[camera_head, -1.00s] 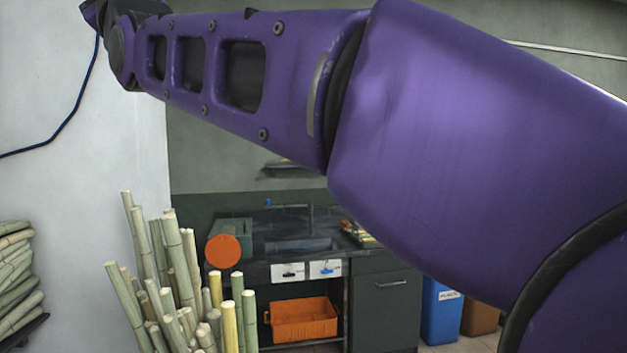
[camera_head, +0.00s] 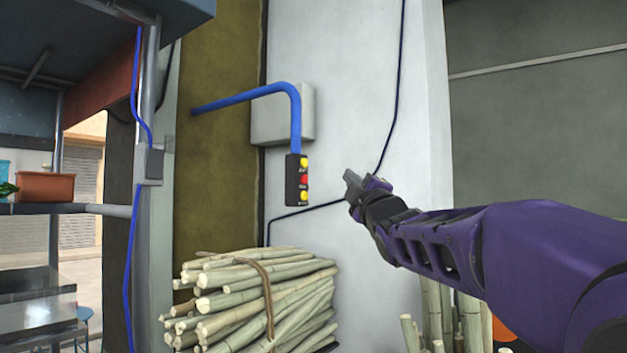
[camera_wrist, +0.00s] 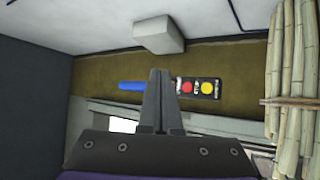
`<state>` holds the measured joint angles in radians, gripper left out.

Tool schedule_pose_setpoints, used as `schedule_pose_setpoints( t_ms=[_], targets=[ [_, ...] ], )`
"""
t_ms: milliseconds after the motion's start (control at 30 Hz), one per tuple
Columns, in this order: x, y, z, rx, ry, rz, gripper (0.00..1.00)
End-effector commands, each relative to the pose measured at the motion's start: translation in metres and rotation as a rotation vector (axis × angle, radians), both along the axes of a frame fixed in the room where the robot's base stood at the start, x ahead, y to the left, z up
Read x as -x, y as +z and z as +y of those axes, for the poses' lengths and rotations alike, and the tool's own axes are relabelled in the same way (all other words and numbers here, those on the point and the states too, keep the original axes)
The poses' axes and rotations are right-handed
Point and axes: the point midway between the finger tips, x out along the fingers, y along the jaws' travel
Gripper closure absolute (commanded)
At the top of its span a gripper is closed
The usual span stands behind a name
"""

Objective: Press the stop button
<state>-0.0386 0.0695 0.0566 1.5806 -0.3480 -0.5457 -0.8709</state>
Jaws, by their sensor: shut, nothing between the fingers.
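A black control box (camera_head: 291,180) hangs at the end of a blue pipe (camera_head: 250,98). The red stop button (camera_head: 304,180) sits between a yellow button above and a yellow button below. In the wrist view the red button (camera_wrist: 188,86) and one yellow button (camera_wrist: 208,88) show just right of my fingers, with the other yellow button hidden. My gripper (camera_head: 348,179) is shut and empty. In the head view it is right of the box, at about the same height, and apart from it.
A tied bundle of cane (camera_head: 262,300) lies below the box, and upright canes (camera_head: 436,315) stand under my arm. A grey wall box (camera_head: 268,118) is behind the pipe. A metal post with blue cable (camera_head: 146,200) and a shelf stand at left. The space between gripper and box looks clear.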

Motion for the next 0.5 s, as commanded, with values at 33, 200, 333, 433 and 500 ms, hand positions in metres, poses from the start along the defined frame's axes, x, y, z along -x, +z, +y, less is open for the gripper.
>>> schedule_pose_setpoints(
  t_ms=[33,200,333,433,500],
  targets=[
    [-0.002,0.001,0.005,-0.001,0.003,0.001,1.00],
    [-0.014,0.001,0.023,-0.001,0.004,0.002,1.00],
    [-0.025,0.003,0.039,-0.002,0.003,0.003,1.00],
    [-0.032,0.002,0.049,-0.001,0.002,0.003,1.00],
    [-0.037,-0.001,0.056,-0.001,0.002,0.001,1.00]
  ],
)
